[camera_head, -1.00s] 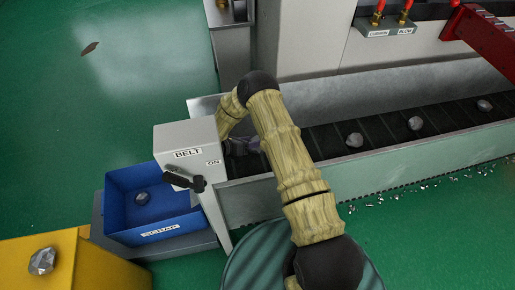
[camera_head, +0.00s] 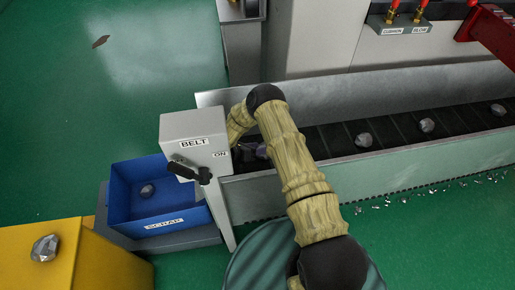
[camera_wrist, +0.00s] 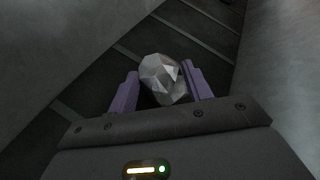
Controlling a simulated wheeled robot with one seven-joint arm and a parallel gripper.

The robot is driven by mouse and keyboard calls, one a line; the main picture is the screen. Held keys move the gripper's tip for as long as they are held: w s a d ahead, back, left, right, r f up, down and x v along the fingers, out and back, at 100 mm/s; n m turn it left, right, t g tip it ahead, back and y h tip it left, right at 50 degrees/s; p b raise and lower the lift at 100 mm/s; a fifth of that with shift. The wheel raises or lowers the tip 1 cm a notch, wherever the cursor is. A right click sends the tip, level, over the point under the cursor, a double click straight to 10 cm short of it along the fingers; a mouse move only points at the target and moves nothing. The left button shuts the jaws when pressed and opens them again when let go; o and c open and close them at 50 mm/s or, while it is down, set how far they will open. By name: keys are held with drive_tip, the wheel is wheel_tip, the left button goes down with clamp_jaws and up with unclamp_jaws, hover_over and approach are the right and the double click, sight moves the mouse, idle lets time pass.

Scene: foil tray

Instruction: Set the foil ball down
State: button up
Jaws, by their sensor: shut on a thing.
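My gripper (camera_wrist: 161,72) shows in the wrist view with its purple fingers on either side of a grey, faceted foil ball (camera_wrist: 163,80). It is shut on the ball. Behind the ball is the dark slatted conveyor belt (camera_wrist: 95,87). I cannot tell whether the ball touches the belt or hangs above it. In the head view my gripper (camera_head: 258,151) is at the left end of the belt (camera_head: 338,138), just right of the BELT control box. My arm hides most of it, and the held ball cannot be made out there.
Several other foil balls lie about: on the belt (camera_head: 363,140), in the blue SCRAP bin (camera_head: 165,223) and on the yellow box (camera_head: 90,262). The grey BELT box (camera_head: 190,127) with a black lever (camera_head: 190,171) stands close left of my gripper. Metal walls flank the belt.

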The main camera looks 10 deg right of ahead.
drive_tip(key=o, duration=1.3)
drive_tip(key=shift+a, duration=0.1)
drive_tip(key=p+v, duration=0.1)
drive_tip(key=v, duration=0.6)
drive_tip(key=shift+a+r, duration=0.1)
drive_tip(key=shift+a, duration=0.05)
